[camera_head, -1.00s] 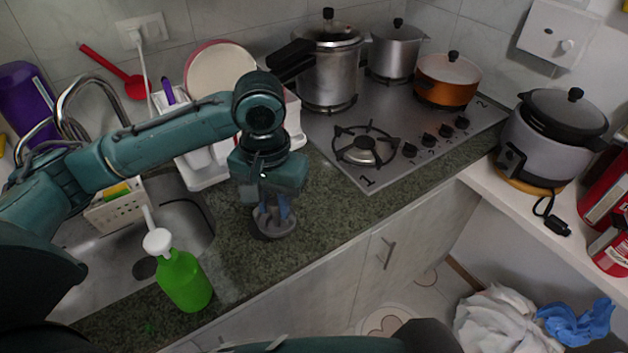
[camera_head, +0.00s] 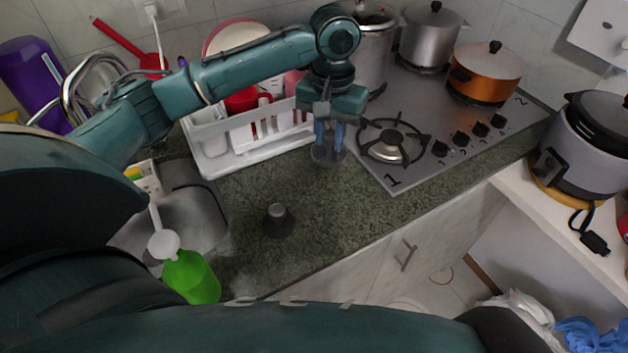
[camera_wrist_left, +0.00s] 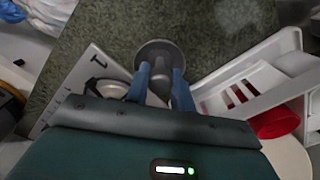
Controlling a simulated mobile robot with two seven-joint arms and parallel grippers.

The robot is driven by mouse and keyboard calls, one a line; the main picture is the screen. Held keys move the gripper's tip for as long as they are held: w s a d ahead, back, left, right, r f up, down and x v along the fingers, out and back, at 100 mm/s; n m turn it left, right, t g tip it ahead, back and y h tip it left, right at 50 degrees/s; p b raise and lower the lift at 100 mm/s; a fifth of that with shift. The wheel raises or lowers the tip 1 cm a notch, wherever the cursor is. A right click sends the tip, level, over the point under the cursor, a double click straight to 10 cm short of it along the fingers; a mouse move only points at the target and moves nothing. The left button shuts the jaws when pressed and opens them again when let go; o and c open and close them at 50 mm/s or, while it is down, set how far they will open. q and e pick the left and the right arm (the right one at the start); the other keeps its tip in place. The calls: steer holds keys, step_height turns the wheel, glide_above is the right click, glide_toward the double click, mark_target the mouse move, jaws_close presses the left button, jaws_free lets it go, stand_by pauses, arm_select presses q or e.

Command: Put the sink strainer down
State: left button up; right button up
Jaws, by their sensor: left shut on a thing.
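My left gripper (camera_head: 328,143) points down over the granite counter, just left of the stove, with its blue fingers shut on the grey sink strainer (camera_head: 328,158). The wrist view shows the strainer (camera_wrist_left: 160,50) as a round disc with its central knob between the fingertips (camera_wrist_left: 160,80). The disc appears level and close to the counter; I cannot tell whether it touches. A similar dark round piece with an upright knob (camera_head: 279,222) stands on the counter nearer to me. My right gripper is not in view.
A white dish rack (camera_head: 235,165) is left of the gripper. The stove (camera_head: 420,165) with its burner is close on the right. A green bottle (camera_head: 192,278) stands beside the sink (camera_head: 195,215). Counter is free around the dark knobbed piece.

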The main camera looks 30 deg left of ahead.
mark_target(329, 134)
arm_select(q)
step_height(329, 134, down, 8)
steer(key=shift+f, duration=0.1)
stand_by(0.4)
steer(key=o, duration=0.9)
step_height(329, 134, up, 12)
steer(key=shift+r, duration=0.15)
stand_by(0.5)
